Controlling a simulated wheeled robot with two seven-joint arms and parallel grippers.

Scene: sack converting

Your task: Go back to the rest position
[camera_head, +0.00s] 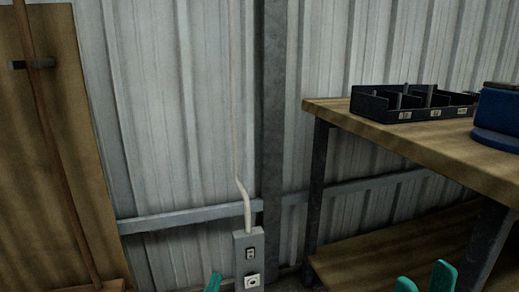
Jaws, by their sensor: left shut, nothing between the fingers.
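My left gripper (213,283) shows only as a teal fingertip at the bottom edge, left of the grey socket box. It is shut, with nothing seen in it. My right gripper (424,280) shows as two teal fingertips at the bottom right, in front of the workbench's lower shelf. The fingertips stand apart with nothing seen between them. The rest of both grippers and both arms is below the picture.
A wooden workbench (409,146) at the right carries a black divided tray (398,115) and a blue object (500,112). A grey socket box (249,262) with a cable stands by the corrugated wall (190,120). A wooden panel (60,170) is at the left.

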